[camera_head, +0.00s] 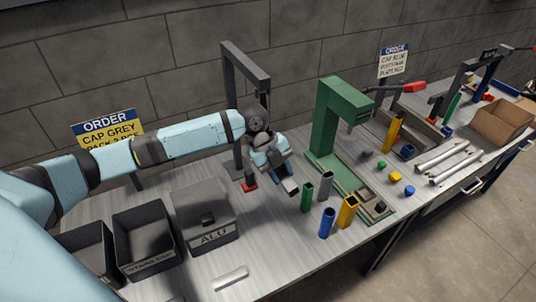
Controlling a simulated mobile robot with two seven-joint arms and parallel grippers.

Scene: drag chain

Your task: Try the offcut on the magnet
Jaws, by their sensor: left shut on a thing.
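My left gripper (284,176) reaches in from the left above the table, in front of the dark gantry frame. It is shut on a small grey piece (291,187), which looks like the offcut; the fingers hide most of it. A red piece (250,187) hangs or stands low at the gantry (232,100), just left of the gripper and apart from it; it may be the magnet. Another silver piece (231,278) lies on the table near the front edge. My right gripper is not in view.
A green press (325,120) and upright coloured tubes (347,211) stand right of the gripper. Table (285,250) is clear at the front middle.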

